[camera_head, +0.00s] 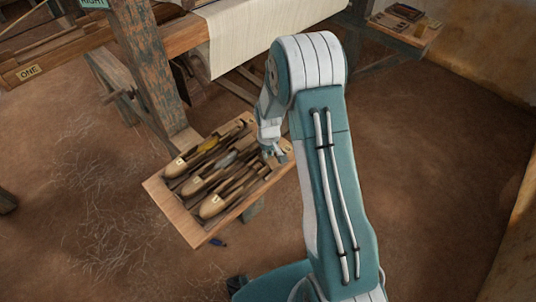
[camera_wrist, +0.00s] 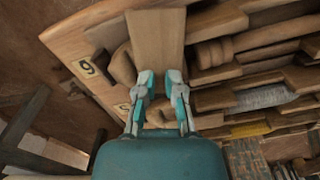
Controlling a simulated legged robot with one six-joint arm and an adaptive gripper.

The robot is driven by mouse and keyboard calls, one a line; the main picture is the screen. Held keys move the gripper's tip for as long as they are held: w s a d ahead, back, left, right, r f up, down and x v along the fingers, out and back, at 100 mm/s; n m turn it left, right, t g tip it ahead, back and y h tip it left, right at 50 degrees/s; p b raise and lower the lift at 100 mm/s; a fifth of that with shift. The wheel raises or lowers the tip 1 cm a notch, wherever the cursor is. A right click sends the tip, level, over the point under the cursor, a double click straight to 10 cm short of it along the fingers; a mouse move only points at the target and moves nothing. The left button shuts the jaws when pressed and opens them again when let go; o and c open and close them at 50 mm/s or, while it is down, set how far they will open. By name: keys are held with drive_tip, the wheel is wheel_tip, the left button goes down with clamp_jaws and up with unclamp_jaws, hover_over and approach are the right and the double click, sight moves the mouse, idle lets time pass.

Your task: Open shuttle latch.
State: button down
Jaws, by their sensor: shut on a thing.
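Several wooden boat-shaped shuttles (camera_head: 212,205) lie side by side in a wooden tray (camera_head: 188,229). One holds yellow thread (camera_head: 208,146) and another holds grey thread (camera_head: 227,159). My gripper (camera_head: 272,152) is low at the tray's right end. In the wrist view my gripper (camera_wrist: 161,82) has its two fingers close together at the near end of a flat, pale wooden piece (camera_wrist: 157,38), shut on it. I cannot tell whether this piece is the shuttle latch. My arm and fingers hide part of the tray's right side.
The tray rim carries a tag reading 9 (camera_wrist: 87,67). A loom post (camera_head: 150,75) and a cloth beam (camera_head: 185,35) with white cloth (camera_head: 265,30) stand behind the tray. A small shelf (camera_head: 405,30) is at the upper right. The earthen floor (camera_head: 440,150) right of my arm is clear.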

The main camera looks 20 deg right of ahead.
drive_tip(key=shift+n, duration=1.5)
drive_tip(key=c, duration=0.8)
unclamp_jaws()
drive_tip(key=shift+o, duration=0.2)
